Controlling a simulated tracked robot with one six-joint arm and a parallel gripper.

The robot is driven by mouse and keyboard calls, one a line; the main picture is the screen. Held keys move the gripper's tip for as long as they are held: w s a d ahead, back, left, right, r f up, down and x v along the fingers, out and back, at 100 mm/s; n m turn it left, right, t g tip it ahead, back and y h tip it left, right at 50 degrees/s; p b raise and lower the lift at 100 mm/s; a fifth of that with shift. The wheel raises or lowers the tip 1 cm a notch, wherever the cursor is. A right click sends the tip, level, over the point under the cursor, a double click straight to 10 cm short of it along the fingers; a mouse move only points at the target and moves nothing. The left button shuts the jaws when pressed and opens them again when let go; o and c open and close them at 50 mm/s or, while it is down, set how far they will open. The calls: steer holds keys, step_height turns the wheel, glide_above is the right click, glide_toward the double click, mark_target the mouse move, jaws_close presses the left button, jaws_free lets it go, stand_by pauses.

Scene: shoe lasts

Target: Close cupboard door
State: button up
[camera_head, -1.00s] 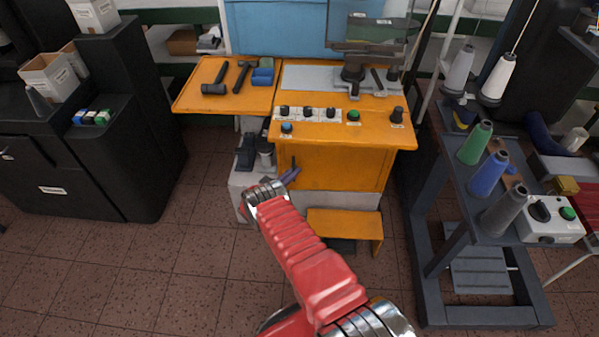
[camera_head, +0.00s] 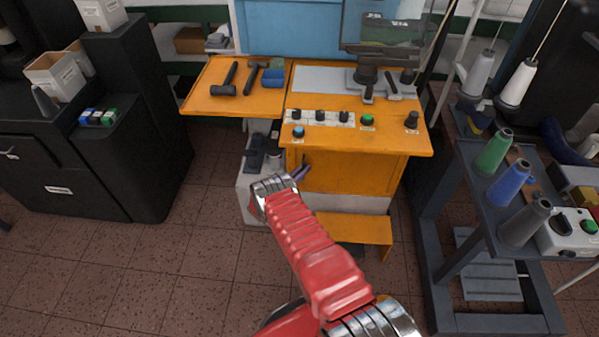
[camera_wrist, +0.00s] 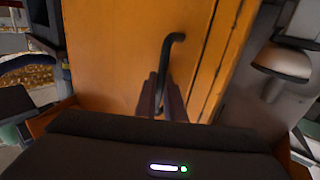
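The cupboard is the orange front (camera_head: 350,172) under the work table, seen ahead in the head view. In the wrist view its orange door panel (camera_wrist: 112,60) fills the left and middle, with a vertical edge and dark line to its right. A dark bent handle (camera_wrist: 166,52) stands on the panel near that edge. The two dark fingers of my gripper (camera_wrist: 161,98) lie close on either side of the handle's lower part and appear shut on it. In the head view my gripper (camera_head: 299,173) is small and partly hidden by my red arm. How far the door stands open is unclear.
An orange step (camera_head: 355,229) stands below the cupboard front. A grey rack with thread spools (camera_head: 511,185) is close on the right. Black cabinets (camera_head: 100,165) stand left. Tools and knobs lie on the orange table top (camera_head: 222,103). Tiled floor (camera_head: 190,270) is free at front left.

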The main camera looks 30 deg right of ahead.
steer(key=shift+o, duration=0.4)
steer(key=shift+w+d+r, duration=0.3)
steer(key=shift+w+r, duration=0.1)
steer(key=shift+w, duration=0.1)
steer(key=v, duration=1.4)
steer(key=shift+s+a+f, duration=0.2)
steer(key=shift+s+f, duration=0.25)
steer(key=shift+s, duration=0.05)
